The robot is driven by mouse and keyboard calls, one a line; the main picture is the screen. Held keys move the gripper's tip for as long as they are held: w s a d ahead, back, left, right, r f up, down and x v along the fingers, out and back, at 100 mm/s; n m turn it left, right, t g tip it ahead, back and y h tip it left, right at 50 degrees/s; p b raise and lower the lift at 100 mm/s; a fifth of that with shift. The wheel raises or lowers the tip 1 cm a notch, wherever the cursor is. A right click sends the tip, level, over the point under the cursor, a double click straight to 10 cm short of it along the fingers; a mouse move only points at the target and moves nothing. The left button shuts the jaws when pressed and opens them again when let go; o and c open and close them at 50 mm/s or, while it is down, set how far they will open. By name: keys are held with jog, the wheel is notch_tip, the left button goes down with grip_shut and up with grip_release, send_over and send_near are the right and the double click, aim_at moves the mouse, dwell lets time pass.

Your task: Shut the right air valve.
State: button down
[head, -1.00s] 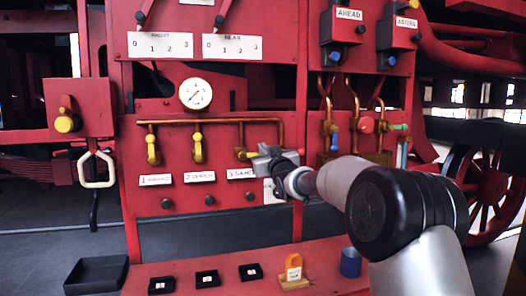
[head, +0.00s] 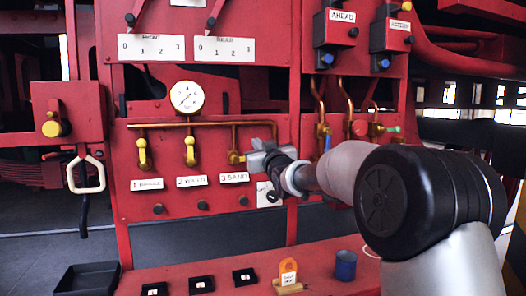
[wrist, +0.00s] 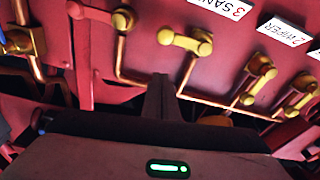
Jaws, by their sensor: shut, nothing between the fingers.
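My gripper (head: 256,158) is shut and empty, just right of the third valve. Its dark fingers (wrist: 160,96) point toward the pipe.
A pressure gauge (head: 187,96) sits above the pipe. More copper pipes and valves (head: 324,130) stand to the right. Below, a red shelf (head: 215,276) holds small black boxes, an orange-tagged block (head: 288,270) and a blue cup (head: 345,265). A black tray (head: 88,279) stands at lower left.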

jog(key=v, duration=0.5)
jog(key=shift+s+d+f, duration=0.1)
jog(key=shift+s, duration=0.25)
jog(key=s+d+f+m+g+h, duration=0.2)
jog(key=s+d+f+g, duration=0.35)
jog(key=s, duration=0.95)
jog(key=s+d+f+m+g+h, duration=0.1)
jog(key=s+d+f+g+h, duration=0.15)
jog(key=s+f, duration=0.95)
jog(key=s+d+f+m+g+h, duration=0.15)
jog(key=s+d+f+g, duration=0.3)
jog(key=s, duration=1.45)
notch_tip(320, 180, up, 21)
jog(key=w+p, duration=0.1)
jog(key=p, duration=1.9)
jog(key=shift+g, duration=0.35)
jog(key=shift+f+m, duration=0.15)
jog(key=shift+m, duration=0.1)
